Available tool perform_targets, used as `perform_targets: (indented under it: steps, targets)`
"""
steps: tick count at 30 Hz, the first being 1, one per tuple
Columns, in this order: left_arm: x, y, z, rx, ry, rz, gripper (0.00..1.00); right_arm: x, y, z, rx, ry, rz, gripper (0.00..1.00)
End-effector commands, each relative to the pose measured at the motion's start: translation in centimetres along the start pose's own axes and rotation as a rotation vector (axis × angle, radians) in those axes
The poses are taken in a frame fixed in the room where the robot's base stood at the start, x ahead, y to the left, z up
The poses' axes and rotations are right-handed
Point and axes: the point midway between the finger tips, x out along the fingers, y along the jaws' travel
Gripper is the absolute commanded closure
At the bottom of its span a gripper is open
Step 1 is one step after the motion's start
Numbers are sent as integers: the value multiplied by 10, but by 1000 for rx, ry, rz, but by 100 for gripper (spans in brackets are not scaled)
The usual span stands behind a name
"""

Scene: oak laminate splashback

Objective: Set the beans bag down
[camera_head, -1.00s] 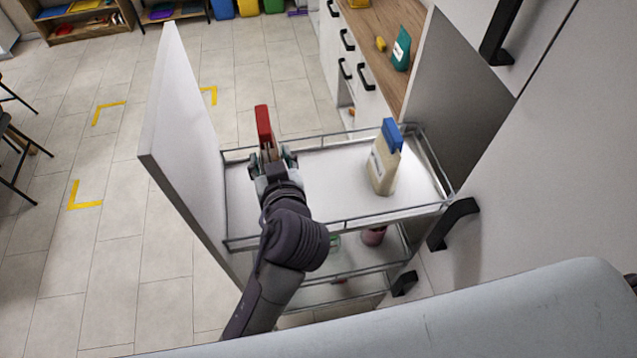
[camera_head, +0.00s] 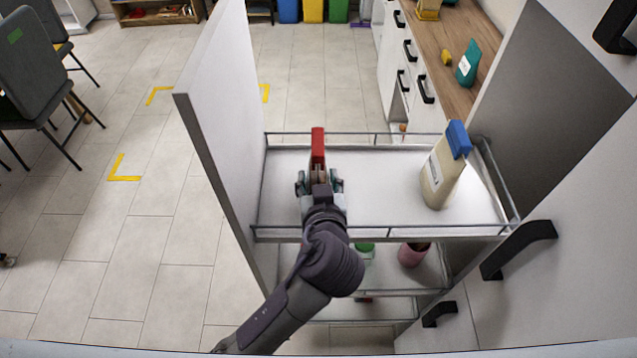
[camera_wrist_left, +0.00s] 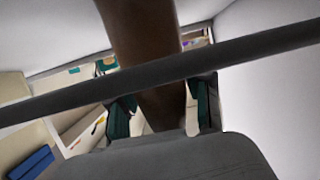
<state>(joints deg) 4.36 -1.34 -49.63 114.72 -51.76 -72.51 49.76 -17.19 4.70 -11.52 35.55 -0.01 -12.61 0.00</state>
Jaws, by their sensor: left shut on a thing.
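My left gripper (camera_head: 319,180) is shut on a bag with a red top (camera_head: 317,146), which I take for the beans bag. It holds the bag over the left part of the white top shelf (camera_head: 375,210) of the pull-out rack. In the left wrist view the bag's brown body (camera_wrist_left: 143,45) stands between the green-padded fingers (camera_wrist_left: 165,105). A dark rail crosses in front of it. The bag's base is hidden, so I cannot tell whether it touches the shelf. My right gripper is not in view.
A cream bag with a blue top (camera_head: 438,178) stands at the shelf's right. Metal rails edge the shelf, and a tall white panel (camera_head: 222,120) closes its left side. A pink container (camera_head: 411,254) sits on the lower shelf. The shelf's middle is clear.

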Motion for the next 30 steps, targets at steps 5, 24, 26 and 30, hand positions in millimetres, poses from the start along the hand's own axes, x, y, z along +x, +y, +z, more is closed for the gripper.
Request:
perform_targets:
  steps: [5,24,26,30]
  targets:
    - [0,0,-1,-2,3,1,100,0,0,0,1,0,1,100]
    - [-6,1,1,-2,-1,3,25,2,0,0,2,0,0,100]
    - [-15,1,2,-4,-3,4,25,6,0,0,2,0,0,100]
    - [-40,1,3,-5,-2,3,25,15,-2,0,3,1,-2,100]
